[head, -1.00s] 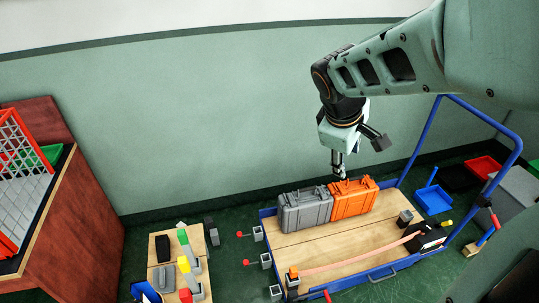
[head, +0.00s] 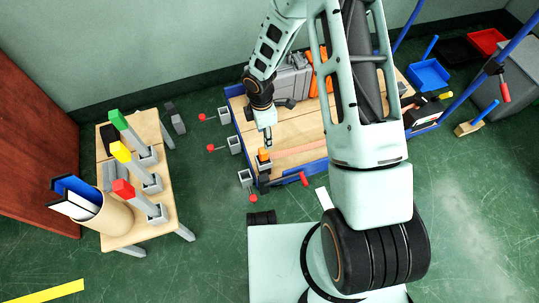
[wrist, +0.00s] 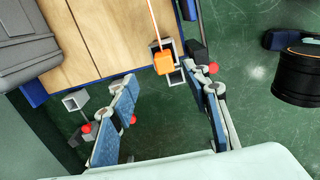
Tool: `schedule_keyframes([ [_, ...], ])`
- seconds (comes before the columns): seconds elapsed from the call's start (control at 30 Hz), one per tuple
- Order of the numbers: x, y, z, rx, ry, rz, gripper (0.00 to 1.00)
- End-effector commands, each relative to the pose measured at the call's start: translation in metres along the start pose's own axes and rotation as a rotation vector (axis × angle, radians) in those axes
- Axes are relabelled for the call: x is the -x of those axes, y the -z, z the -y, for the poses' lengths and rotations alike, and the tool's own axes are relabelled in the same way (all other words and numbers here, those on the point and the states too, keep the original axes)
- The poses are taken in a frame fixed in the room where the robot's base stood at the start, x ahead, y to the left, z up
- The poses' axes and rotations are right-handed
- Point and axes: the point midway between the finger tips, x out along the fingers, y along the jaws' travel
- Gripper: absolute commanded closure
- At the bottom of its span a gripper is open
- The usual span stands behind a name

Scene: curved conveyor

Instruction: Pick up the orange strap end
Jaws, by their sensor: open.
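The orange strap end (head: 264,155) is a small orange block at the front left corner of the wooden cart deck (head: 288,136). It sits by a grey square bracket, with a thin pale orange strap (head: 300,146) running from it across the deck. In the wrist view the strap end (wrist: 164,62) shows ahead of the fingers, nearer the right one. My gripper (head: 268,138) points down just above the strap end in the head view. In the wrist view my gripper (wrist: 160,78) has its fingers wide apart with nothing between them.
A grey case (head: 292,82) stands at the back of the deck, and an orange case (head: 316,84) is partly hidden by my arm. Grey brackets with red knobs (head: 210,148) line the cart's left side. A small table (head: 165,205) with coloured blocks stands left.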

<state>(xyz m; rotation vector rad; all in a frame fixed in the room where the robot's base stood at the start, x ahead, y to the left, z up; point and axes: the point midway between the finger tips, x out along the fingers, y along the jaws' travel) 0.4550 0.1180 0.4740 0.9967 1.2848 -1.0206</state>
Motion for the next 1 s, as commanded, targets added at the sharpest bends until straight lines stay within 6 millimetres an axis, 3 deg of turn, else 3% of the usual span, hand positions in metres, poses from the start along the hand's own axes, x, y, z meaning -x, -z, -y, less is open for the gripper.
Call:
schedule_keyframes([
  [0.03, -0.014, 0.006, 0.003, 0.008, 0.007, -0.018, 0.56],
  [0.2, -0.028, 0.015, 0.006, 0.02, 0.011, -0.042, 0.56],
  [0.5, -0.072, 0.016, 0.007, 0.02, 0.013, -0.039, 0.56],
  [0.7, -0.086, 0.016, 0.006, 0.019, 0.011, -0.038, 0.56],
  [1.0, -0.127, 0.017, 0.007, 0.018, 0.012, -0.038, 0.56],
])
